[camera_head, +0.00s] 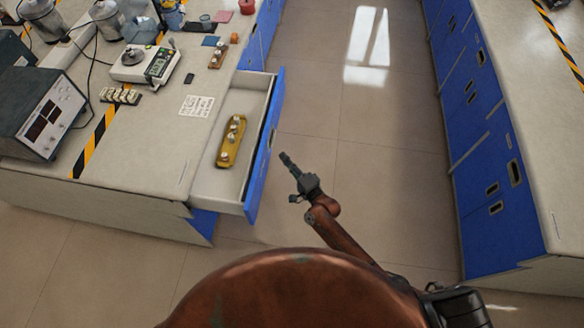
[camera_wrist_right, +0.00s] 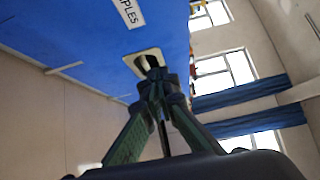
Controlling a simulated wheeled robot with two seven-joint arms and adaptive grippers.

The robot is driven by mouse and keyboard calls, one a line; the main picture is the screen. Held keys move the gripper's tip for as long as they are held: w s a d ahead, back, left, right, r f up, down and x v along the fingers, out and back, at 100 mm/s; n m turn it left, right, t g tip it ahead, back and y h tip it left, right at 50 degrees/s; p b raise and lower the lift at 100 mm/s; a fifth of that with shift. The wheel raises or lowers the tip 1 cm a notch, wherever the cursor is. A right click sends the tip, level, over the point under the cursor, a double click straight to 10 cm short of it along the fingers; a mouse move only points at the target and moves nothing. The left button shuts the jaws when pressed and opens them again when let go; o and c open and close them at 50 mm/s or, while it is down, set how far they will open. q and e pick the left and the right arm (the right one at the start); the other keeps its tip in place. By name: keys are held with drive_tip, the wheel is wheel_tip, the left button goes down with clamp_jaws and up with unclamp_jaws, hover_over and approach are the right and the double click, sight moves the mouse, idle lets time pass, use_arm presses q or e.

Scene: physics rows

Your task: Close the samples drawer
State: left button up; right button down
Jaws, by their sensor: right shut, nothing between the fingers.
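The samples drawer (camera_head: 266,150) stands pulled out from the left bench in the head view, with a blue front and pale inside. A yellow holder (camera_head: 231,142) with several small pale pieces lies in it. My right gripper (camera_head: 284,156) is shut and empty, just outside the blue front. In the right wrist view the drawer front (camera_wrist_right: 75,45) carries a label ending in "PLES" (camera_wrist_right: 128,12). The shut fingertips (camera_wrist_right: 150,62) overlap the pale-rimmed handle recess (camera_wrist_right: 137,62); I cannot tell whether they touch it. My left gripper is not in view.
Another bench with blue drawers (camera_head: 480,130) stands on the right. The floor (camera_head: 350,120) between the benches is clear.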

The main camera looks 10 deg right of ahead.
sight(267, 148)
drive_tip(key=a, duration=0.1)
drive_tip(key=w+a, duration=0.1)
drive_tip(key=a, duration=0.1)
drive_tip(key=w+a, duration=0.1)
drive_tip(key=shift+w+a, duration=0.25)
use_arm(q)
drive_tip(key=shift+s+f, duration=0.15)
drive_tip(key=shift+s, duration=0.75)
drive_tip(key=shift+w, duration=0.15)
